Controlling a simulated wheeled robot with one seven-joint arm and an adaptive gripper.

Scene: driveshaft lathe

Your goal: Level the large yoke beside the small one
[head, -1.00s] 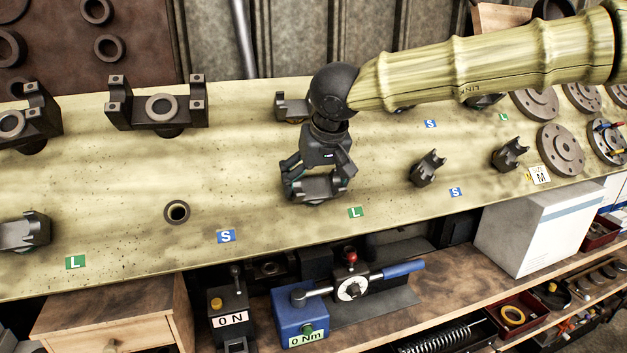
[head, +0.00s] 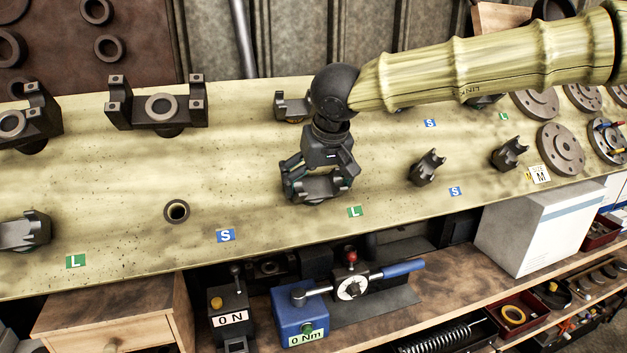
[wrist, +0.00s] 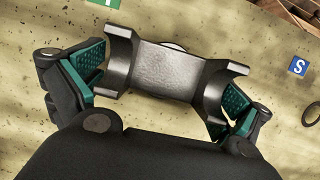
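The large yoke (head: 318,189) is a dark grey two-eared fork beside a green L label (head: 355,212) on the bench. In the wrist view the large yoke (wrist: 167,71) lies across the picture, its right ear lower than its left. My gripper (head: 317,184) has its green-padded fingers at the two outer ends of this yoke and looks shut on it. Whatever is under the yoke is mostly hidden. A smaller dark yoke (head: 428,168) stands to its right near a blue S label (head: 456,191). Another small yoke (head: 509,153) stands farther right.
Larger forks (head: 158,105) stand at the back left. Round flanges (head: 561,149) lie at the right. The bench's front edge is close, above a lower shelf with gauges.

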